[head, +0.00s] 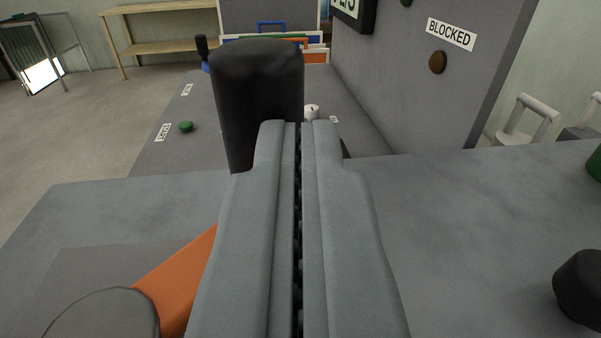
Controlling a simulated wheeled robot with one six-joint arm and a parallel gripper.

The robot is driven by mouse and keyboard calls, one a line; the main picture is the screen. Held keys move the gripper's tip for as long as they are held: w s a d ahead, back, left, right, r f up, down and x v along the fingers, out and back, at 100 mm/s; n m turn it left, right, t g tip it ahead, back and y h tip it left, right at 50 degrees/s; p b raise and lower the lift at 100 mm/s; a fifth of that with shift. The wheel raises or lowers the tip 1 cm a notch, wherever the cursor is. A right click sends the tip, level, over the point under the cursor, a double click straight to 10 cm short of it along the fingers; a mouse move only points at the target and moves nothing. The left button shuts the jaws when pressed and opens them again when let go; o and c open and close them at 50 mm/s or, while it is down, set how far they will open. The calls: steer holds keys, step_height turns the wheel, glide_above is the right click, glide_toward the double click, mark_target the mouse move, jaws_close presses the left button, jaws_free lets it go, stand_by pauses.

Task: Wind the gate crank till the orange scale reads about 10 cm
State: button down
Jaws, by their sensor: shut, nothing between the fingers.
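My gripper (298,128) is shut and empty, its two grey fingers pressed together and pointing away from me. A thick black upright handle (258,85) stands just beyond and left of the fingertips, which cover its lower right side. I cannot tell whether they touch it. An orange crank arm (177,282) runs from a round grey hub (102,315) at the lower left up and right until it passes behind the fingers. Its far end, and any join with the black handle, is hidden. No orange scale shows in this view.
A grey panel with a BLOCKED label (452,34) and a brown button (438,62) stands at upper right. A green button (186,127) is on the grey bench at left. A black knob (580,288) is at lower right.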

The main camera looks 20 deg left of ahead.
steer(key=shift+w+a, duration=0.3)
steer(key=shift+a, duration=0.05)
stand_by(0.7)
